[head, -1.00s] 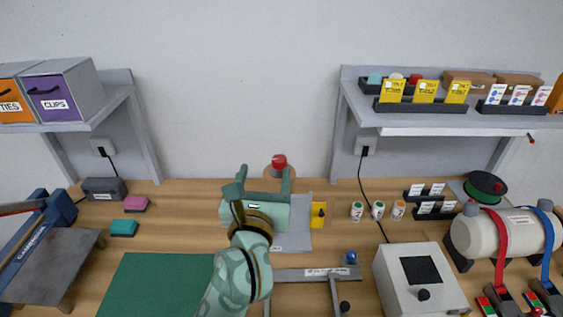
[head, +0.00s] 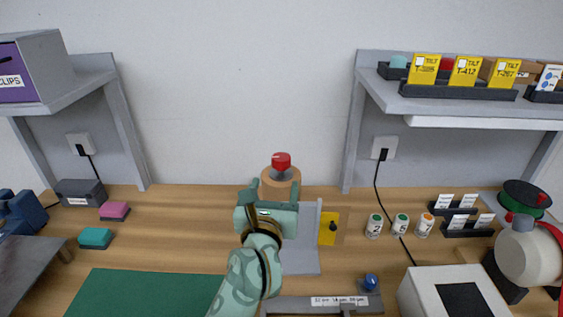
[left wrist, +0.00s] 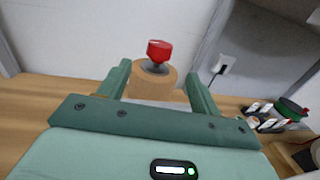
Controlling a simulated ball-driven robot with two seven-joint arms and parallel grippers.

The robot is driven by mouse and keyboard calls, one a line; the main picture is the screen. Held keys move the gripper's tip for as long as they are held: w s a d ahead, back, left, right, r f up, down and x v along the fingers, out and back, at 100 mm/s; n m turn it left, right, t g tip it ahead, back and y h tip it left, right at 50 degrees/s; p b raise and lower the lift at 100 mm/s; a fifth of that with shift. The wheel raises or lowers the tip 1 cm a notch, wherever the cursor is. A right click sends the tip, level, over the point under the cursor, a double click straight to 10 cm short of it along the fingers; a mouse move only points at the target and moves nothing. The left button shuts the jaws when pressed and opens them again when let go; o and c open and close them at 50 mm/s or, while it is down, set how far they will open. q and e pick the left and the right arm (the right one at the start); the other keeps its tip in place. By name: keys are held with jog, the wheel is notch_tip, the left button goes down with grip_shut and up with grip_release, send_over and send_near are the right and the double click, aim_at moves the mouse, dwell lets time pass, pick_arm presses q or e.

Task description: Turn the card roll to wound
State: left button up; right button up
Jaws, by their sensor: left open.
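The card roll (head: 281,181) is a brown cylinder with a red knob (head: 281,161) on top, standing at the back of the bench by the wall. My left gripper (head: 270,192) is open, its two fingers pointing at the roll from the front. In the left wrist view the roll (left wrist: 152,88) and its red knob (left wrist: 160,50) show beyond and between the open fingers (left wrist: 158,75), with nothing held. I cannot tell the exact gap to the roll. The roll's lower part is hidden behind the gripper. My right gripper is not in view.
A grey panel (head: 308,255) with a yellow plate (head: 328,229) stands just right of the gripper. Several small jars (head: 400,225) and a white box (head: 455,291) are further right. A green mat (head: 140,293) lies front left. A shelf (head: 465,108) overhangs at the right.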

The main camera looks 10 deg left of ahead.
aim_at(280, 165)
pick_arm(q)
jog(key=w, duration=0.3)
jog(key=w+b, duration=0.1)
jog(key=w, duration=0.3)
jog(key=w+a, duration=0.1)
jog(key=w, duration=0.3)
jog(key=shift+w+f, duration=0.1)
jog(key=shift+w, duration=0.05)
jog(key=c, duration=1)
